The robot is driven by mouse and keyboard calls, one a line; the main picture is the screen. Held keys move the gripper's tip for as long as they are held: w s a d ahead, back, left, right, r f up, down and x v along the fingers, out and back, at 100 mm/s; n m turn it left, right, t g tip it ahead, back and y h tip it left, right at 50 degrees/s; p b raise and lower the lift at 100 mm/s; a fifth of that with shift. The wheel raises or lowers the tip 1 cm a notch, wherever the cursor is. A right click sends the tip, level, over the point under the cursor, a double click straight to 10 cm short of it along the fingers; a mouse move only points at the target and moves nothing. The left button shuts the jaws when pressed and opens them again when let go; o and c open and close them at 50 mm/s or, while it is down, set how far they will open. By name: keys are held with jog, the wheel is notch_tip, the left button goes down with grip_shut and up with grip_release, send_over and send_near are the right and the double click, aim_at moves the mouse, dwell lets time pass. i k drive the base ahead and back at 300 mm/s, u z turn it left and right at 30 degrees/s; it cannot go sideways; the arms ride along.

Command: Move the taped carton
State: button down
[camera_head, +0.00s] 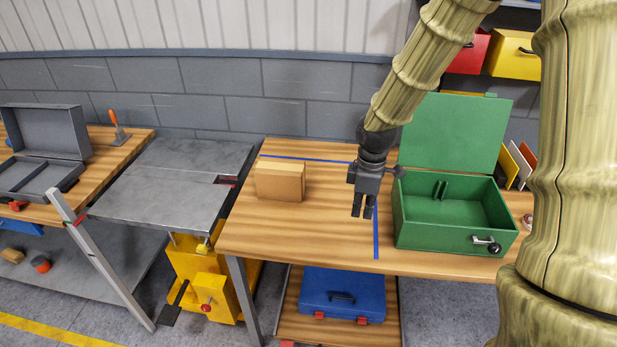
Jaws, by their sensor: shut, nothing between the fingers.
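A brown taped carton (279,182) stands on the wooden workbench (310,244), toward its left side and near the blue tape line at the back. My gripper (363,213) hangs down over the bench, to the right of the carton and apart from it. Its fingers are shut and empty. Blue tape marks (376,240) run along the bench to the right of the carton; my gripper hides part of them.
An open green box (440,236) stands right of my gripper, its lid up. A grey lift table (170,190) adjoins on the left. Another bench holds an open grey case (45,135). A blue case (342,290) lies on the lower shelf. The bench between carton and gripper is clear.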

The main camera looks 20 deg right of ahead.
aim_at(278, 179)
jog(key=i, duration=0.9)
